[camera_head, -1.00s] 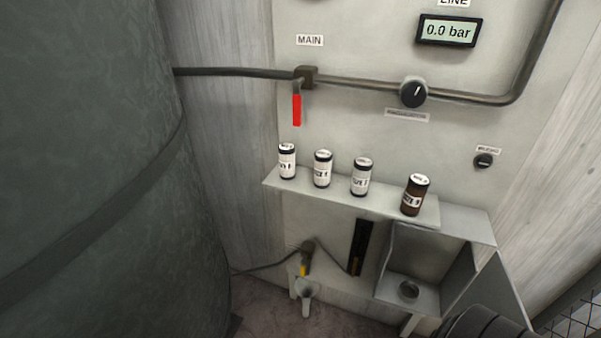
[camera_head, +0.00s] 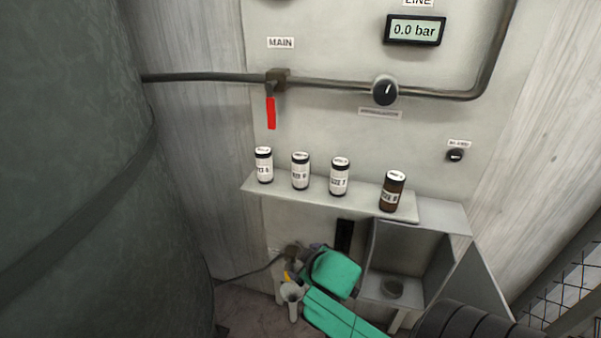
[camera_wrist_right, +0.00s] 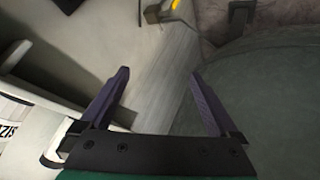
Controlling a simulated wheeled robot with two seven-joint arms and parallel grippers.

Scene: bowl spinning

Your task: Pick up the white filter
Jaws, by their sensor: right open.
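A small pale funnel-shaped piece (camera_head: 291,296) hangs low at the panel, below the yellow-handled valve. It may be the white filter, but I cannot tell for certain. My right gripper (camera_head: 298,262) is beside the valve, just above and right of this piece; its teal body covers part of the lower panel. In the right wrist view my right gripper (camera_wrist_right: 160,76) has its two purple fingers wide apart with nothing between them. The valve (camera_wrist_right: 167,10) with its yellow part shows beyond the fingertips at the top. My left gripper is not in view.
Several labelled bottles, white (camera_head: 300,171) and brown (camera_head: 393,191), stand on a shelf (camera_head: 360,205) above the gripper. An open metal box (camera_head: 440,265) is to the right. A large dark green tank (camera_head: 70,170) fills the left. A red lever (camera_head: 271,113) hangs above.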

